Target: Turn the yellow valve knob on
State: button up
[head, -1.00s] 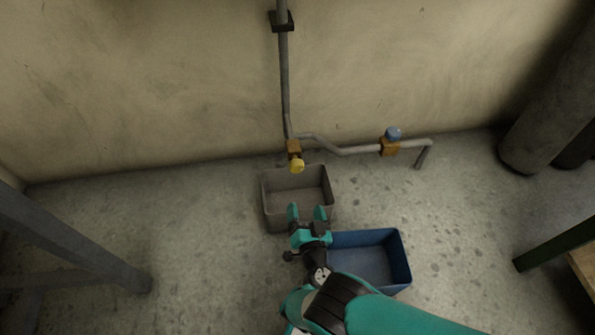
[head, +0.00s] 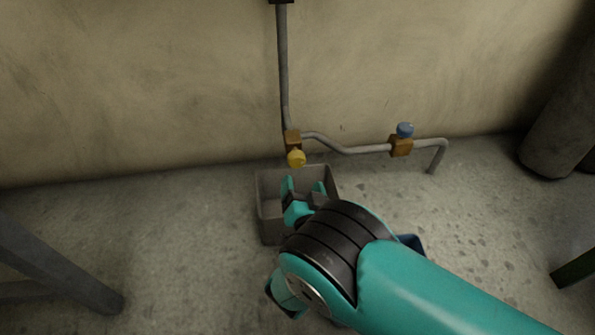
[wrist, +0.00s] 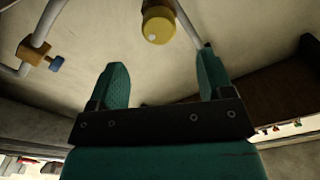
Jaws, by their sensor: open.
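The yellow valve knob (head: 297,158) sits on a brass-coloured valve body (head: 292,139) on the grey wall pipe, above the grey bin. In the wrist view the yellow knob (wrist: 158,27) shows beyond and between my fingertips, with a pale dot on its face. My gripper (head: 302,186) is open and empty, a little below and in front of the knob, not touching it. In the wrist view both teal fingers of my gripper (wrist: 163,75) stand wide apart. The arm hides part of the gripper in the head view.
A blue knob (head: 405,129) sits on a second valve to the right along the pipe (head: 365,150). A grey bin (head: 268,222) stands under the yellow knob. A blue bin (head: 412,243) is mostly hidden behind my arm. Large dark cylinders (head: 560,140) stand at right.

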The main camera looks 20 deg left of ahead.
aim_at(298, 162)
jog(key=b+x, duration=0.5)
jog(key=x, duration=0.4)
jog(key=shift+w, duration=0.15)
jog(key=shift+c, duration=0.2)
jog(key=c, duration=0.9)
